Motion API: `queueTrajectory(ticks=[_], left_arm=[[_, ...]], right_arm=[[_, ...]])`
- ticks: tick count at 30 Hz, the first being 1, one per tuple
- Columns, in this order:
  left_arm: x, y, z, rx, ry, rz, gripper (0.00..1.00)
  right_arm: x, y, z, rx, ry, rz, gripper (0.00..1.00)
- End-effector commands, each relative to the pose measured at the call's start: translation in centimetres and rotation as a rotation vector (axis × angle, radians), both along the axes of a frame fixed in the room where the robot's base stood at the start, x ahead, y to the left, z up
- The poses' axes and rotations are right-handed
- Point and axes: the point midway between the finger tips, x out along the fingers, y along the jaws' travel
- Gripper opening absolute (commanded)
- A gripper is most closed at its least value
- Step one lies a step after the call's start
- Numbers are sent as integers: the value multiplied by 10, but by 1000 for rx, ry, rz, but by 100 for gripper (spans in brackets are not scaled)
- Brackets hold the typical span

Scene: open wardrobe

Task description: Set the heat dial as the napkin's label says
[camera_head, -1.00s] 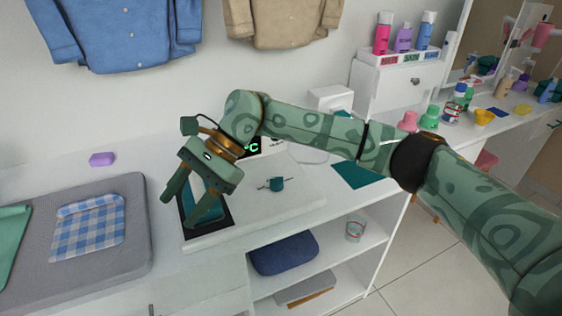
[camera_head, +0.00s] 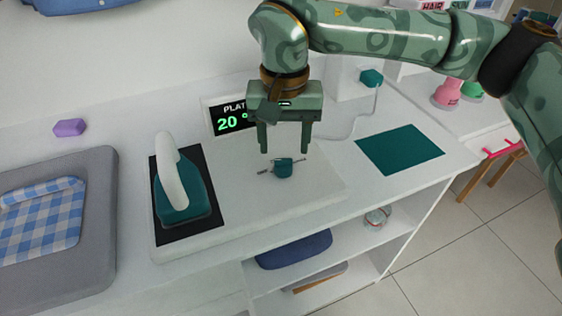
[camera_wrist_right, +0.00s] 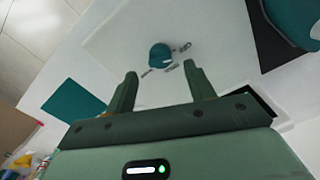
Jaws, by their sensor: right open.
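The heat dial (camera_head: 284,169) is a small teal knob with dark marks beside it on a white plate. It also shows in the right wrist view (camera_wrist_right: 160,55), ahead of the fingertips. My right gripper (camera_head: 285,150) is open and empty, with its fingers pointing down just above and behind the dial; in the wrist view (camera_wrist_right: 158,78) the dial lies beyond the gap between them. A blue-and-white checked napkin (camera_head: 42,222) lies on the grey ironing pad at left; no label can be read on it. A display (camera_head: 230,120) reads "PLAT" and "20 °", partly hidden by my gripper. My left gripper is not in view.
A teal iron (camera_head: 182,190) stands on a black pad left of the dial. A teal cloth (camera_head: 400,152) lies flat to the right. A purple block (camera_head: 69,128) sits at the back left. Shelves below hold a folded blue item (camera_head: 294,250).

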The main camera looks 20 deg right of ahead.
Motion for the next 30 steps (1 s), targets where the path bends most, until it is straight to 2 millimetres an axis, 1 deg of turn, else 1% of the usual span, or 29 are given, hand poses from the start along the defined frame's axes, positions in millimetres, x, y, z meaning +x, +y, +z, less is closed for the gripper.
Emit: queueTrajectory(ticks=[1,3,6,11,19,20,21,24,30], left_arm=[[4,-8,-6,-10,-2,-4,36],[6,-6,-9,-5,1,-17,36],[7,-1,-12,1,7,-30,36],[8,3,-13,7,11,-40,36],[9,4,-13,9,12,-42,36],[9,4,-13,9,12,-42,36],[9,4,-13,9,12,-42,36],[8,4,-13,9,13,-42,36],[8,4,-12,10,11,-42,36]], right_arm=[[0,0,-17,2,8,1,54],[0,0,-29,1,5,1,54],[0,0,-41,1,4,0,54],[0,1,-48,2,0,0,54],[0,1,-48,2,-2,0,54],[0,1,-48,2,-2,0,45],[0,1,-48,2,-2,0,34],[0,0,-48,2,-1,0,9],[0,0,-48,2,-2,-5,9]])
